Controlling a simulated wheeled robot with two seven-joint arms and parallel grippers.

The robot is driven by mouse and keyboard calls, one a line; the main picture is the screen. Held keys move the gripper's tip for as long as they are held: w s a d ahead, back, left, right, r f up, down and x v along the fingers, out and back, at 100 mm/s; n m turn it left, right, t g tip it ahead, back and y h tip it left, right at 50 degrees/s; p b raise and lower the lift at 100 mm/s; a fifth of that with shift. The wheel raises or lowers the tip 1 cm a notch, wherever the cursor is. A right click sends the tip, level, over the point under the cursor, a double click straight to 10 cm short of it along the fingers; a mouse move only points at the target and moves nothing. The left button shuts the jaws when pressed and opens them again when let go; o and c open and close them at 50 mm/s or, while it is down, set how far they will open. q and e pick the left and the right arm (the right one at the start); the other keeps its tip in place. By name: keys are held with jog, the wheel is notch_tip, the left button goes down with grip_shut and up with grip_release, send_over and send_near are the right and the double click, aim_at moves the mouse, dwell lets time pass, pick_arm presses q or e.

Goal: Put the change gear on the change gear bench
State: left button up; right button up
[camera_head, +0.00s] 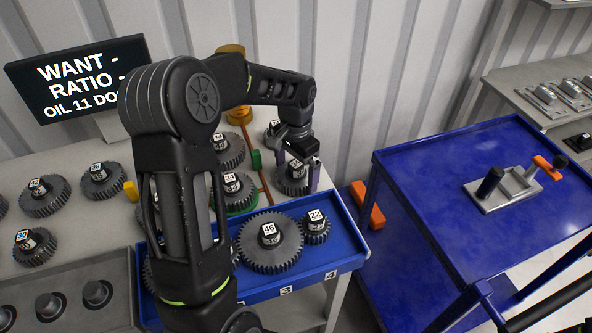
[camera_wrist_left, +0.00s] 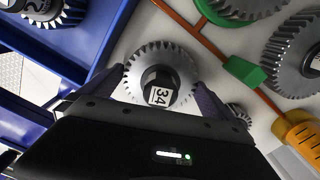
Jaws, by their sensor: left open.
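My left gripper (camera_head: 300,172) points down over the far right part of the grey bench (camera_head: 75,155). Its fingers are open around a steel change gear (camera_head: 291,187). In the left wrist view this gear (camera_wrist_left: 160,92) has a black hub labelled 34 and lies between the two fingertips (camera_wrist_left: 157,95). I cannot tell whether the fingers touch it. A large gear labelled 46 (camera_head: 270,252) and a small gear labelled 22 (camera_head: 316,232) lie in the blue tray (camera_head: 345,258) at the bench's front. My right gripper is not in view.
Several other gears, such as one at the left (camera_head: 45,200), stand on the bench. A green block (camera_head: 256,160) and an orange rod lie near my gripper. A blue cart (camera_head: 430,190) with a grey fixture (camera_head: 505,190) stands right. A dark sign (camera_head: 75,80) stands behind.

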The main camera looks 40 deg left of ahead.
aim_at(296, 164)
pick_arm(q)
notch_tip(296, 164, up, 12)
jog(key=shift+r+b, duration=0.1)
jog(key=shift+b, duration=0.35)
dwell(0.4)
